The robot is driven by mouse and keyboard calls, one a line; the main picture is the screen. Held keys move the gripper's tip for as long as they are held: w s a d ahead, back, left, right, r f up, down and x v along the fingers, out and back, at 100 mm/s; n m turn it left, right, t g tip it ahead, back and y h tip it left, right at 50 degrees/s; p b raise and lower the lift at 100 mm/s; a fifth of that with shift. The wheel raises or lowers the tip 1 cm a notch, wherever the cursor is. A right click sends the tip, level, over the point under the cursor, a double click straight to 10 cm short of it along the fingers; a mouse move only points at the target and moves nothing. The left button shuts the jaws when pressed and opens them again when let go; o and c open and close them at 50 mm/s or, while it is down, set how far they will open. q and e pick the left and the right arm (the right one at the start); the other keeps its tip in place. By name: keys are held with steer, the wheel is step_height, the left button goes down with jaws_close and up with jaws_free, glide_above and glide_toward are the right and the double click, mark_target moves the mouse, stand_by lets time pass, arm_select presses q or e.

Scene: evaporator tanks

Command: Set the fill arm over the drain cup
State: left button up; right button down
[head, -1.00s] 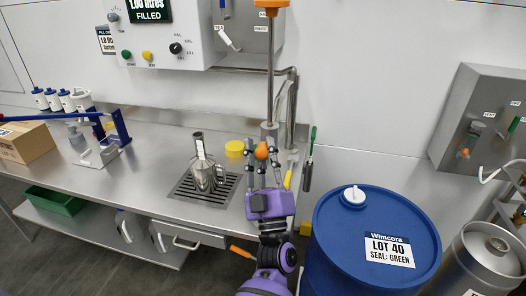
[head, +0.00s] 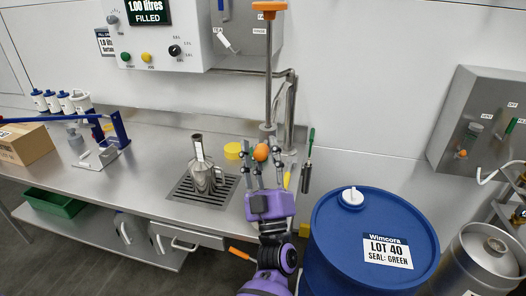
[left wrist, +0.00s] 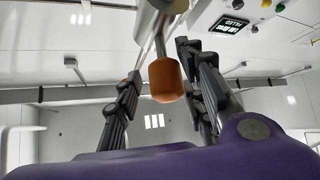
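An orange knob (head: 261,152) sits in front of a steel post at the back right of the bench; I take it as the fill arm's handle. In the left wrist view the knob (left wrist: 165,80) hangs on a steel rod between my fingers, with gaps on both sides. My left gripper (head: 262,160) is open around it. A steel jug (head: 204,178) stands on the drain grate (head: 211,197), with a labelled upright tube at it. I cannot tell which part is the drain cup. My right gripper is not in view.
A tall rod with an orange top (head: 269,50) rises behind the knob. A yellow lid (head: 233,151) lies to the left, and green- and yellow-handled tools are to the right. A blue drum (head: 340,240) stands right of my arm. The control panel (head: 160,40) reads 1.00 litres, filled.

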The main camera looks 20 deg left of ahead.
arm_select(q)
steer(key=v, duration=1.2)
